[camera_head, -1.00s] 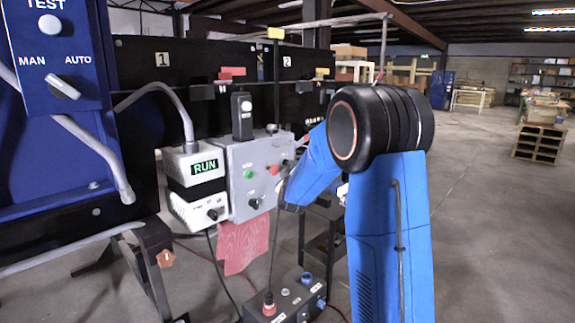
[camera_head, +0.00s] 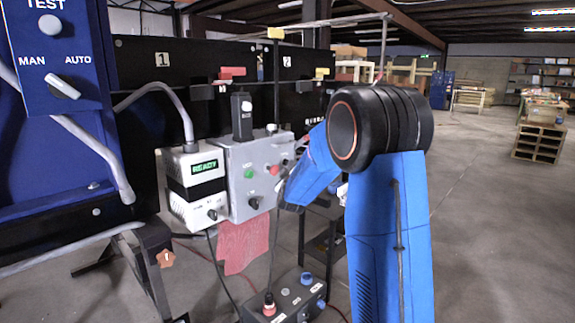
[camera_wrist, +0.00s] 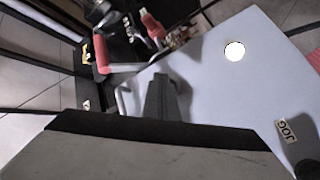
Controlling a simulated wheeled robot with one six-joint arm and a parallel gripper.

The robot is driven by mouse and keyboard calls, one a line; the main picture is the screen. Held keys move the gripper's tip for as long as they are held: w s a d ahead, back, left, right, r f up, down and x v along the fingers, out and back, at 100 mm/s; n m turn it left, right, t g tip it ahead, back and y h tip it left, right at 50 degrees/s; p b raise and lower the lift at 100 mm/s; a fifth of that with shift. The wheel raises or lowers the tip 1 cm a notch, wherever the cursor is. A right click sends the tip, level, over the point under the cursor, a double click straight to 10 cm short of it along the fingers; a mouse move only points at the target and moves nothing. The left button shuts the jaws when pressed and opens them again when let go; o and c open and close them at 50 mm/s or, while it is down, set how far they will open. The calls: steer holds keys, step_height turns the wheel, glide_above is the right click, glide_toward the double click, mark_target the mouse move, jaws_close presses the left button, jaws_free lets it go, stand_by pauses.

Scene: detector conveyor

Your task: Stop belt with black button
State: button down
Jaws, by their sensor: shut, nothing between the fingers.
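A grey control box (camera_head: 240,155) carries a green button (camera_head: 249,173), a red button (camera_head: 274,170) and a round black control (camera_head: 254,203) low on its front. I cannot tell whether this black control is a button or a knob. A display unit (camera_head: 195,180) beside the box reads READY. My gripper (camera_wrist: 163,85) is shut and empty, close over a pale grey panel (camera_wrist: 205,85) in the wrist view. That panel has a white round part (camera_wrist: 234,51), a JOG label (camera_wrist: 286,132) and a dark round part (camera_wrist: 308,170). In the head view my gripper's tips are unclear beside the box's right side.
A blue cabinet (camera_head: 60,150) with a MAN/AUTO switch stands at the left. A red cloth (camera_head: 243,243) hangs below the control box. A dark box with controls (camera_head: 287,298) stands lower down. Cables hang nearby. Open floor (camera_head: 485,230) lies at the right.

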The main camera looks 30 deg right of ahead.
steer(key=shift+s+d, duration=0.2)
steer(key=shift+s, duration=0.45)
steer(key=s, duration=0.1)
steer(key=s+d, duration=0.1)
steer(key=s, duration=0.2)
steer(key=shift+s+d, duration=0.35)
steer(key=shift+d, duration=0.05)
stand_by(0.7)
steer(key=s+a+f+m+g+y, duration=0.15)
steer(key=s+a+g+y, duration=0.45)
steer(key=s+a, duration=1.15)
steer(key=s+a+f+m+g+y, duration=0.1)
steer(key=s+a+f+g, duration=0.1)
steer(key=s, duration=1.4)
steer(key=s+a+f+m+g+y, duration=0.1)
steer(key=s+f+g, duration=0.3)
steer(key=s, duration=1.2)
step_height(320, 180, down, 3)
steer(key=shift+s+a+r+m, duration=0.15)
steer(key=shift+s+a+m, duration=0.2)
steer(key=shift+a+m, duration=0.25)
